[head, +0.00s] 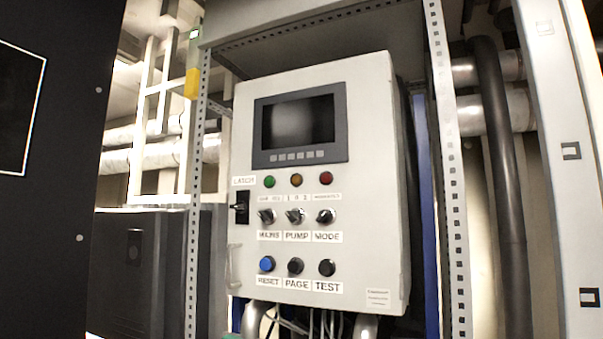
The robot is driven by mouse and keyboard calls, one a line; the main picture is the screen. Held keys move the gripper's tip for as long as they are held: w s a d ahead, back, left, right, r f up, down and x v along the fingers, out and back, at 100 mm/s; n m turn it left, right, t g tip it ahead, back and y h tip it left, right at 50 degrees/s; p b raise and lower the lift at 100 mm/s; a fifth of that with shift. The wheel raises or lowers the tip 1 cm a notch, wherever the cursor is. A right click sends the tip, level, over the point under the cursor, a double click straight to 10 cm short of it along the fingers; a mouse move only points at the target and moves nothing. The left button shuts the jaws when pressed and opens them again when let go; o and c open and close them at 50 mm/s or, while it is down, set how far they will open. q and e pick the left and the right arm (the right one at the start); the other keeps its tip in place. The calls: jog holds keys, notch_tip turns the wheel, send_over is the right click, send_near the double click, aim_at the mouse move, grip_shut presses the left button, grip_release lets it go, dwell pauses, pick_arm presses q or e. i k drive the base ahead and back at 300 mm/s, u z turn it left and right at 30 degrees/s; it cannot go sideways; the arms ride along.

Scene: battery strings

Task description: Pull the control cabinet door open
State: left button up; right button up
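The control cabinet (365,180) is a light grey box mounted in a metal frame in the middle of the head view. Its front door (370,210) looks shut. The door carries a dark screen (298,122), several lamps, knobs and buttons. A small black latch (240,207) sits at the door's left edge under a printed label. A pale D-shaped handle (234,266) is lower on the same edge. Neither of my grippers shows in this view.
Perforated metal uprights stand left (195,200) and right (449,170) of the cabinet. A large black panel (50,230) fills the left side. Pipes and cables (330,322) run below the cabinet. A pale post (570,170) stands at the right.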

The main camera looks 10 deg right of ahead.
aim_at(311, 141)
jog(key=u, duration=0.1)
jog(key=k, duration=1.05)
jog(key=z, duration=1.4)
jog(key=i, duration=1.45)
jog(key=u, duration=0.65)
